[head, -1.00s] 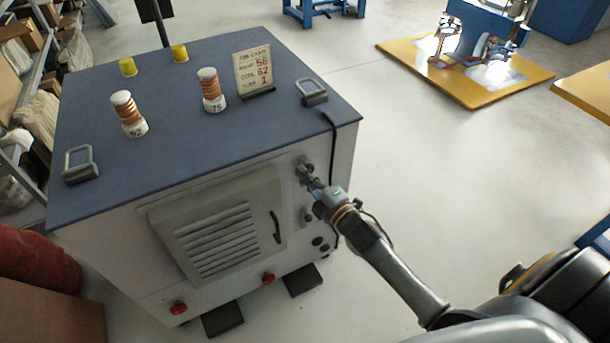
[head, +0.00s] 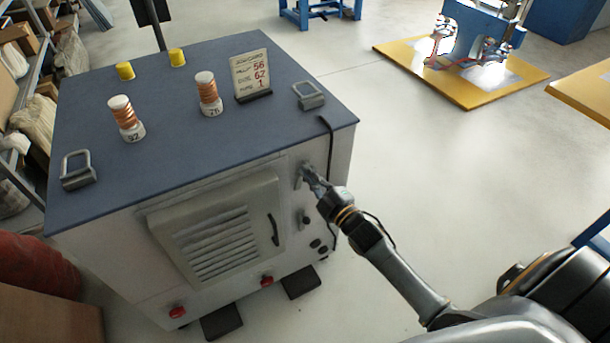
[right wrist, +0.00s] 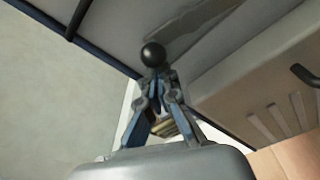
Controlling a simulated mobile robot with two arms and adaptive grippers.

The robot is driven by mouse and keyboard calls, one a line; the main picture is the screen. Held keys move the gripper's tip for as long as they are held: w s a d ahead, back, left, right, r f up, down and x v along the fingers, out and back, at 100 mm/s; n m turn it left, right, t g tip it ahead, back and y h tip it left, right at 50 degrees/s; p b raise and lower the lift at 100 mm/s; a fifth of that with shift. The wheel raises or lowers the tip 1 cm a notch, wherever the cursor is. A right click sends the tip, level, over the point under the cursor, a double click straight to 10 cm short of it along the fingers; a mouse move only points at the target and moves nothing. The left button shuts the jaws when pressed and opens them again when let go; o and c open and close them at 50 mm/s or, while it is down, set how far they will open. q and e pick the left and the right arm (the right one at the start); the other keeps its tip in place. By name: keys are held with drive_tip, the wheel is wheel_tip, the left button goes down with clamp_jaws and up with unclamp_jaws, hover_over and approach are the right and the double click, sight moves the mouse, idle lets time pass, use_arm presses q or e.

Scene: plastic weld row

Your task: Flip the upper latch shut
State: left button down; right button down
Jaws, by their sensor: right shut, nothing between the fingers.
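The upper latch (head: 303,170) is on the right part of the grey cabinet's front face, just below the top edge. My right gripper (head: 309,175) is shut and empty, with its fingertips right at this latch and partly covering it. In the right wrist view a black ball knob (right wrist: 153,54) shows just beyond the closed fingertips of my gripper (right wrist: 158,82). I cannot tell whether they touch, nor how the latch lever stands. A lower latch (head: 305,217) sits below on the same face. My left gripper is not in view.
A louvred door with a dark handle (head: 273,229) is left of the latches. A black cable (head: 331,150) hangs over the cabinet's right edge.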

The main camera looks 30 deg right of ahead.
drive_tip(key=d+f+m+t+h+b, duration=0.1)
drive_tip(key=d+m, duration=0.5)
drive_tip(key=m, duration=0.9)
wheel_tip(320, 180, down, 2)
drive_tip(key=shift+w+f+h, duration=0.15)
drive_tip(key=shift+f+h, duration=0.1)
drive_tip(key=shift+h, duration=0.55)
drive_tip(key=shift+f, duration=0.1)
drive_tip(key=shift+f, duration=0.1)
